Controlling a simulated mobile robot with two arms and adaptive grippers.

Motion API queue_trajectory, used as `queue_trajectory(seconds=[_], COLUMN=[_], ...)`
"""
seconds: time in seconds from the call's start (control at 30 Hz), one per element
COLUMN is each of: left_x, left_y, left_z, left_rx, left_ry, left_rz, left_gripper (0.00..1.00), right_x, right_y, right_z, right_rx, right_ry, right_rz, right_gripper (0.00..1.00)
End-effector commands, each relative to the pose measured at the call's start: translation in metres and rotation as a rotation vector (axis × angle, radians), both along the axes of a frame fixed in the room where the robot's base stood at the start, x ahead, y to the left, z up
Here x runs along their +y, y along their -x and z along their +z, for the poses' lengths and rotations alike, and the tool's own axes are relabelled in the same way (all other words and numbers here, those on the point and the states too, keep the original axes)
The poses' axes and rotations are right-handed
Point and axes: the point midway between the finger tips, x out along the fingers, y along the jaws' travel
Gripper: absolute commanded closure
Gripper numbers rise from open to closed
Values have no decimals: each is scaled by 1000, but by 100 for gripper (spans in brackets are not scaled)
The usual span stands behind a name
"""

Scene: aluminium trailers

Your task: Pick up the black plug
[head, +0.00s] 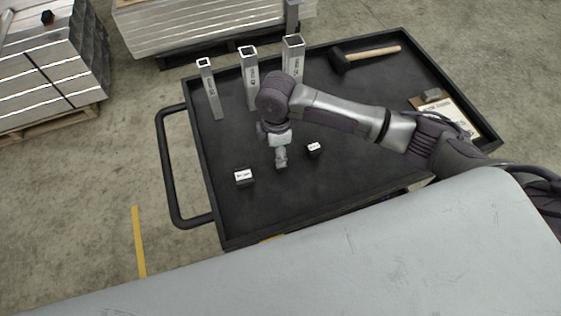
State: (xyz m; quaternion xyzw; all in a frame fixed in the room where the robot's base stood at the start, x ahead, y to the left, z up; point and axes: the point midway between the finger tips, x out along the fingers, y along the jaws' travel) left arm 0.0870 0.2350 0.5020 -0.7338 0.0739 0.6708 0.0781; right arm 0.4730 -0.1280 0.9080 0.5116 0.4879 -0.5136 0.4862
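Two small black plugs with white labelled tops sit on the black cart top in the head view: a larger one (244,178) at the front left and a smaller one (314,151) to its right. The label text is too small to read. My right gripper (281,163) points down over the cart between them, nearer the smaller plug, and appears apart from both. Its fingers look narrow from this side, so I cannot tell whether they are open. No plug shows in it. My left gripper is not in view.
Three square aluminium tubes (211,95) (250,85) (293,60) stand at the cart's back left. A mallet (370,54) lies at the back, a clipboard (452,115) at the right. The cart (222,210) has a raised rim.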

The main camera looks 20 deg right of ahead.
Motion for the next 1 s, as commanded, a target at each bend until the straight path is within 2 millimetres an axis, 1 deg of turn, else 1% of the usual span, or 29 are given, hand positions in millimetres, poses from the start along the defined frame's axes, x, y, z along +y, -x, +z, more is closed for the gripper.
queue_trajectory(seconds=[0.17,0.3,0.43,0.53,0.73,0.77,1.0], left_x=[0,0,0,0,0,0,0], left_y=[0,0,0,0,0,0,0], left_z=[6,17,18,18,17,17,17], left_rx=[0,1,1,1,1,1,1], left_ry=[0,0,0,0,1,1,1], left_rz=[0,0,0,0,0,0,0], left_gripper=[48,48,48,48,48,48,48], right_x=[-2,-7,-6,-6,-6,-6,-7], right_y=[3,9,9,9,9,9,9], right_z=[-11,-31,-49,-56,-57,-57,-56], right_rx=[3,4,2,0,-1,-1,-1], right_ry=[1,2,0,1,0,0,0], right_rz=[-1,0,0,1,1,1,1], right_gripper=[40,40,40,40,40,43,83])
